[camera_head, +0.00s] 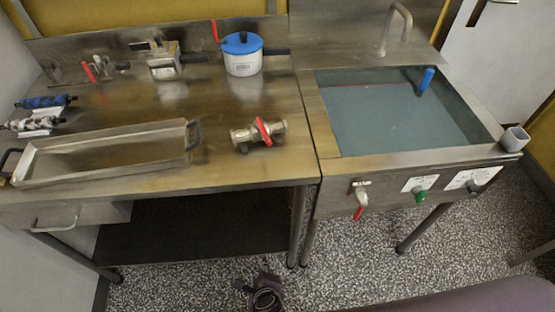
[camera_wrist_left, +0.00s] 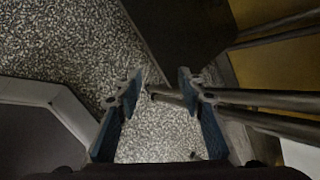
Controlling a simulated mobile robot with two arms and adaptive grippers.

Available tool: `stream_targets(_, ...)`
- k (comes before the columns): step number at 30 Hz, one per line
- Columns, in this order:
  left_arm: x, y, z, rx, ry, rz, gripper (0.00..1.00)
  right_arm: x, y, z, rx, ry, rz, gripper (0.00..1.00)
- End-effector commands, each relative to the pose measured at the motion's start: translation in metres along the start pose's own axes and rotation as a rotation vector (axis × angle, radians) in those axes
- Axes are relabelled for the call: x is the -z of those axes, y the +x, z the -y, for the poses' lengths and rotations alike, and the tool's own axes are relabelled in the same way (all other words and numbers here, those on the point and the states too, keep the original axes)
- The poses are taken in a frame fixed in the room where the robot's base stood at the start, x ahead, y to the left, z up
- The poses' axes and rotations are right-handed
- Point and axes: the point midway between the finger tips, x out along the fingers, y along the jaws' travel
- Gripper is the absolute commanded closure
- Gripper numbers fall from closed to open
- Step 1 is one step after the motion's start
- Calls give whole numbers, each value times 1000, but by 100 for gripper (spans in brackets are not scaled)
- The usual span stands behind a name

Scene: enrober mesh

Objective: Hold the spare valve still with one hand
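The spare valve (camera_head: 258,132), a metal valve body with a red handle, lies on the steel worktop near its front right part. Nothing touches it. My left gripper (camera_head: 265,293) is low at the bottom of the head view, over the speckled floor in front of the bench and well apart from the valve. In the left wrist view its two fingers (camera_wrist_left: 155,88) stand apart with only floor between them, so it is open and empty. The valve is not in the left wrist view. My right gripper is not in view.
A long steel tray (camera_head: 105,162) lies left of the valve. A white pot with a blue lid (camera_head: 243,54) stands behind. A filled sink (camera_head: 400,115) is on the right. The worktop's front edge and bench legs (camera_head: 300,225) lie between gripper and valve.

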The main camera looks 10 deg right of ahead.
Motion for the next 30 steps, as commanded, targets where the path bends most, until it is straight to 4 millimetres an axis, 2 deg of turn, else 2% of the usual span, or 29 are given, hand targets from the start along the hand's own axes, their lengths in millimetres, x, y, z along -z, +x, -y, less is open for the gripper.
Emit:
stream_targets(1,1,-15,31,60,69,27,64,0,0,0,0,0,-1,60)
stream_targets(6,-5,-72,114,231,275,158,64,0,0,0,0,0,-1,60)
stream_targets(9,-10,-113,157,323,364,248,64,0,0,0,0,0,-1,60)
stream_targets(14,-23,-189,214,450,461,405,64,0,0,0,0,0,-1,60)
stream_targets(15,-29,-208,227,476,479,450,64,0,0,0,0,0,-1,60)
stream_targets(18,-52,-244,258,508,529,569,64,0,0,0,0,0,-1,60)
stream_targets(21,-80,-265,286,502,586,678,64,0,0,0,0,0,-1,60)
stream_targets(24,-100,-278,304,484,632,757,64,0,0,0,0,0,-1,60)
stream_targets(30,-120,-289,321,460,673,828,64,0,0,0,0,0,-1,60)
